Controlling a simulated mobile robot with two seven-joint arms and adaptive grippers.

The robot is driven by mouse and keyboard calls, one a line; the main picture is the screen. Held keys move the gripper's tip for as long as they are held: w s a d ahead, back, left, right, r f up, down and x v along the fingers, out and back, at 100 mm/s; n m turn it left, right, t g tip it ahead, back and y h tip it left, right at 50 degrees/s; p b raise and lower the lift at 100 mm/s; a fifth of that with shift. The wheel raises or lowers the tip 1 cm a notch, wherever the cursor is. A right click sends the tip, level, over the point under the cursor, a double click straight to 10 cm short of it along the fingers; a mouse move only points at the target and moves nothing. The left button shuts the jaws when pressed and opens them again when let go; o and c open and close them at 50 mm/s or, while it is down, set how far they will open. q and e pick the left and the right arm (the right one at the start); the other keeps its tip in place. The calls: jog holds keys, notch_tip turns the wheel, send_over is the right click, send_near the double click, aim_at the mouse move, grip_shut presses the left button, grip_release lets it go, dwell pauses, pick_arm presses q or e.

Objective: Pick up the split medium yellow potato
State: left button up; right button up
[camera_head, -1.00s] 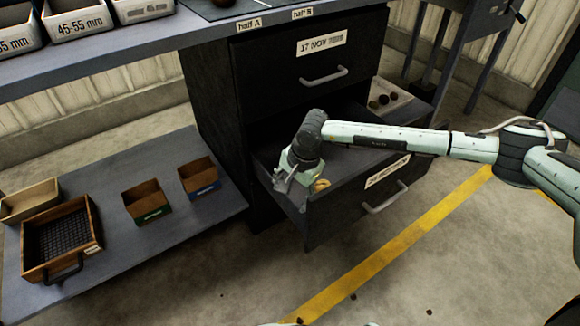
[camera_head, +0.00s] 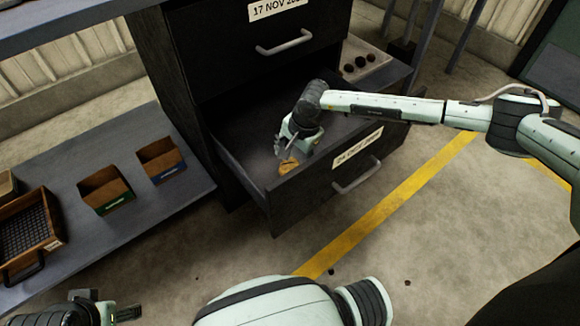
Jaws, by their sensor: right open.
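A yellow potato (camera_head: 288,166) lies in the open lower drawer (camera_head: 240,183), close to its front panel. It is too small in the picture to tell whether it is split. My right gripper (camera_head: 284,150) is inside the drawer, just above and beside the potato. Its jaws are open and point down. I cannot tell whether a finger touches the potato. Part of my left gripper (camera_head: 122,314) shows at the bottom left edge, far from the drawer; its jaws are not clear.
The upper drawer (camera_head: 285,42) is shut above the open one. A low shelf (camera_head: 125,215) at left carries two small boxes (camera_head: 106,190) and a wooden tray with a mesh bottom (camera_head: 30,235). A tray with dark round things (camera_head: 362,62) stands behind.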

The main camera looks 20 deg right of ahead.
aim_at(290, 164)
jog(key=x, duration=0.3)
jog(key=shift+f, duration=0.35)
jog(key=shift+w+r, duration=0.1)
jog(key=c, duration=1.3)
